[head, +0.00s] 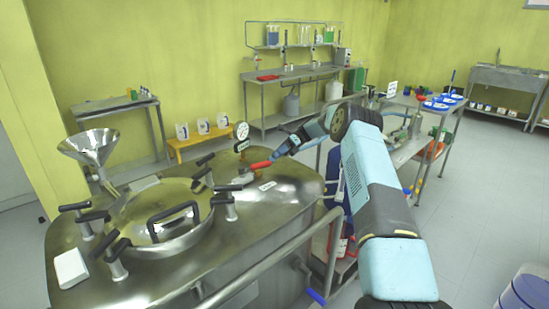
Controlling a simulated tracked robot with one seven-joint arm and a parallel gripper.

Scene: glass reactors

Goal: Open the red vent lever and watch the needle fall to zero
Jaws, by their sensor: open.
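The red vent lever (259,166) sits on top of the steel reactor vessel (290,192), near its back right edge. Its red handle lies roughly level. The round white pressure gauge (241,131) stands upright just behind and left of the lever. Its needle is too small to read. My gripper (275,157) reaches in from the right and is open, close to the right end of the red handle. I cannot tell whether it touches the handle. The fingertips are small and partly hidden by the wrist.
The vessel's round lid (160,228) has several black-handled clamps around it. A steel funnel (91,148) stands at its back left. A metal guard rail (262,262) runs along the front. A trolley (408,152) with bottles stands beyond my arm.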

